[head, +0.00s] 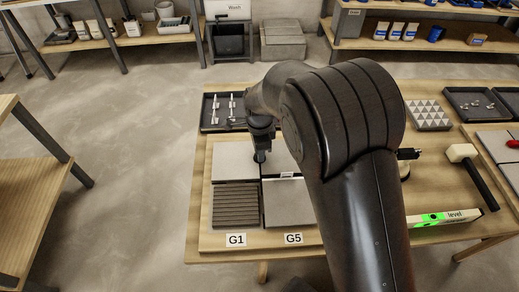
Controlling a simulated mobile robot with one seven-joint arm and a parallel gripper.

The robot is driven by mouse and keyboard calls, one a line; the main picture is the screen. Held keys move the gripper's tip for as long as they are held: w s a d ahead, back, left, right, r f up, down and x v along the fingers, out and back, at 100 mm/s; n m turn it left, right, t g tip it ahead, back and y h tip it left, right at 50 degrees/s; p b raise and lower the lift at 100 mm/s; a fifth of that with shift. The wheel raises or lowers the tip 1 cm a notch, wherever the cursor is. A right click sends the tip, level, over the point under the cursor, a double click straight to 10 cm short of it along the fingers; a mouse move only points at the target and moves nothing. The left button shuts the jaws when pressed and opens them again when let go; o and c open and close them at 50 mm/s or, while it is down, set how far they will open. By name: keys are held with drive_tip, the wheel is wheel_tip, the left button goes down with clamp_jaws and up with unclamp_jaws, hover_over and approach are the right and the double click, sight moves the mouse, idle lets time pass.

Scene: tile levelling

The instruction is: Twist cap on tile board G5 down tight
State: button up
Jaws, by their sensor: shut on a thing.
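The tile board (207,228) lies on the wooden table, with grey tiles and the labels G1 (236,240) and G5 (294,239) along its front edge. The G5 label is under the right-hand column, whose front tile (288,208) is plain grey. My gripper (261,156) points down at the seam between the left and right columns, towards the back of the board. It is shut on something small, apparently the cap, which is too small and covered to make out. My arm hides the right part of the board.
A dark tray with metal tools (209,125) stands behind the board. A green-lit level (445,217), a white-headed mallet (462,153) and a patterned tile stack (428,115) lie to the right. Open floor is left of the table.

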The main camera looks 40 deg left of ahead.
drive_tip(key=shift+a+m, duration=0.1)
drive_tip(key=shift+m, duration=0.6)
drive_tip(key=o, duration=1)
drive_tip(key=shift+r, duration=0.1)
wheel_tip(320, 180, up, 11)
drive_tip(key=shift+f, duration=0.2)
drive_tip(key=shift+w, duration=0.1)
